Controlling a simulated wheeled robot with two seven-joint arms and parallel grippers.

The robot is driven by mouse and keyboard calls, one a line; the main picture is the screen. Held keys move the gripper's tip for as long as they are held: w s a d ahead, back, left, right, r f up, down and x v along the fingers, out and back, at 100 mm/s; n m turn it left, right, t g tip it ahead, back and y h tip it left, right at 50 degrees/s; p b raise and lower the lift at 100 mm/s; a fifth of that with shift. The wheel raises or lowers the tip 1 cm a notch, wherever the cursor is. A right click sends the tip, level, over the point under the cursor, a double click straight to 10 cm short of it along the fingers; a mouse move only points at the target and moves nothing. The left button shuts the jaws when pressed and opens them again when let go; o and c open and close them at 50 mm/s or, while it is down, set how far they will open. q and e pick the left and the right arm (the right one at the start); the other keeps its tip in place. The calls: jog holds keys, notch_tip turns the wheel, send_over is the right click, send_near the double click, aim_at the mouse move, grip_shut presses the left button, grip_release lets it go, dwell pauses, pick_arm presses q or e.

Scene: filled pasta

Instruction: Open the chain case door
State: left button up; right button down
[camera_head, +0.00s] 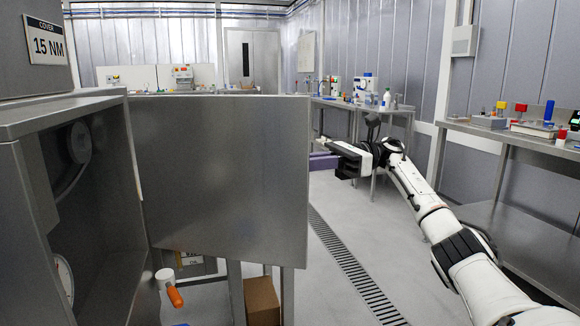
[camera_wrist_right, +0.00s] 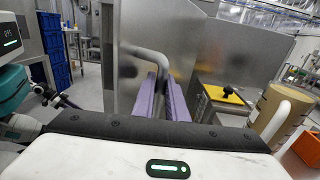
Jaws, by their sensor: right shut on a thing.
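The chain case (camera_head: 65,108) is the grey steel housing at the left of the head view. Its front is open, and a dark wheel (camera_head: 80,142) and a belt or chain show inside. The steel door (camera_head: 222,180) stands swung out from the case, its broad face toward me. My right gripper (camera_head: 322,160) is just past the door's right edge, partly hidden by it. In the right wrist view its purple fingers (camera_wrist_right: 165,95) are shut around the bent grey door handle (camera_wrist_right: 148,54).
A "COVER 15 NM" sign (camera_head: 47,43) is above the case. A bench (camera_head: 510,136) with small parts stands at right. The floor around the drain grate (camera_head: 345,262) is clear.

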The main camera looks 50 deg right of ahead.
jog(key=shift+w+a, duration=0.1)
jog(key=c, duration=1.8)
grip_release()
jog(key=shift+w+a, duration=0.1)
jog(key=shift+o, duration=0.2)
jog(key=shift+d, duration=0.2)
jog(key=p+v, duration=0.2)
jog(key=v, duration=0.5)
jog(key=shift+d, duration=0.1)
